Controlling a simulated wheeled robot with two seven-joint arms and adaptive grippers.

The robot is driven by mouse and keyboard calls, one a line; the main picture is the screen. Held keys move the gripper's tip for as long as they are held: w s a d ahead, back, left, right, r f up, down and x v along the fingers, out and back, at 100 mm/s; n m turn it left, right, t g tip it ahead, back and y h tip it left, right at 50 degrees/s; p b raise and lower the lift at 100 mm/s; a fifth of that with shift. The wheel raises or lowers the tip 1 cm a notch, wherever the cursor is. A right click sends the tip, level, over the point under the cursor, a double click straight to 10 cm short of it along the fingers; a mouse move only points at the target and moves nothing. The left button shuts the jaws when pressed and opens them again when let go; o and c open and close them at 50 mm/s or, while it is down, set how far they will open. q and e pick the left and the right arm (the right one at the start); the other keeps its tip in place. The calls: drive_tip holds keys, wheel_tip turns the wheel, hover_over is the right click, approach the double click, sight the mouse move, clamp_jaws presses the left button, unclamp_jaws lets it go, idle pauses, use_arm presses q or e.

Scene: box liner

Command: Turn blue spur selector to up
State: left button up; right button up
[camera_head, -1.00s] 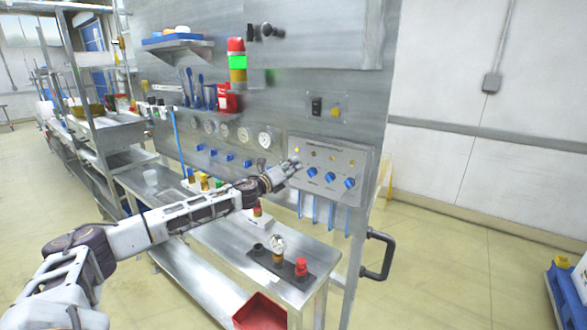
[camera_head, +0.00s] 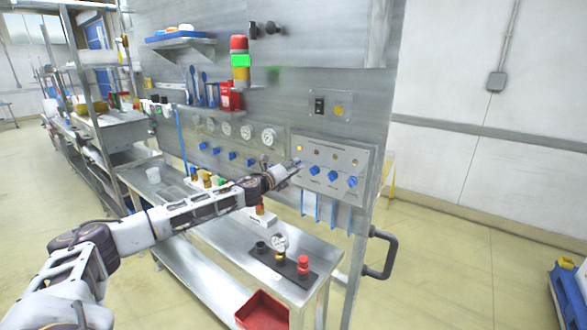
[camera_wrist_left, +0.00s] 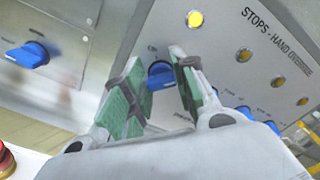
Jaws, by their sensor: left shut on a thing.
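A grey panel (camera_head: 345,161), headed "STOPS - HAND OVERRIDE" in the left wrist view (camera_wrist_left: 262,30), carries a row of blue knobs below a row of round lamps. My left gripper (camera_head: 292,166) is at the panel's left end. In the left wrist view my gripper (camera_wrist_left: 157,70) has its green-padded fingers on either side of the leftmost blue knob (camera_wrist_left: 160,76) and is shut on it. The fingers partly hide this knob, and its label is unreadable. The lamp above it (camera_wrist_left: 195,19) glows yellow. My right gripper is not in view.
More blue knobs (camera_head: 332,175) sit just right of my gripper. A separate blue knob (camera_wrist_left: 28,55) is on the panel to the left. Blue strips (camera_head: 309,203) hang below. A bench (camera_head: 235,238) with a red bin (camera_head: 263,310) stands underneath; a black handle (camera_head: 381,255) sticks out at right.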

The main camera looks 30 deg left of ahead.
use_arm(q)
drive_tip(key=shift+n, duration=0.3)
drive_tip(key=n+p, duration=0.2)
drive_tip(key=n, duration=0.3)
drive_tip(key=n+p, duration=0.2)
drive_tip(key=n, duration=0.4)
drive_tip(key=f+n+p, duration=0.1)
drive_tip(key=n+p, duration=0.2)
drive_tip(key=n, duration=0.3)
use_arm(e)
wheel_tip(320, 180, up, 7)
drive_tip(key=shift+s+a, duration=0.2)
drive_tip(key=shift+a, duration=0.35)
use_arm(q)
drive_tip(key=shift+n, duration=0.3)
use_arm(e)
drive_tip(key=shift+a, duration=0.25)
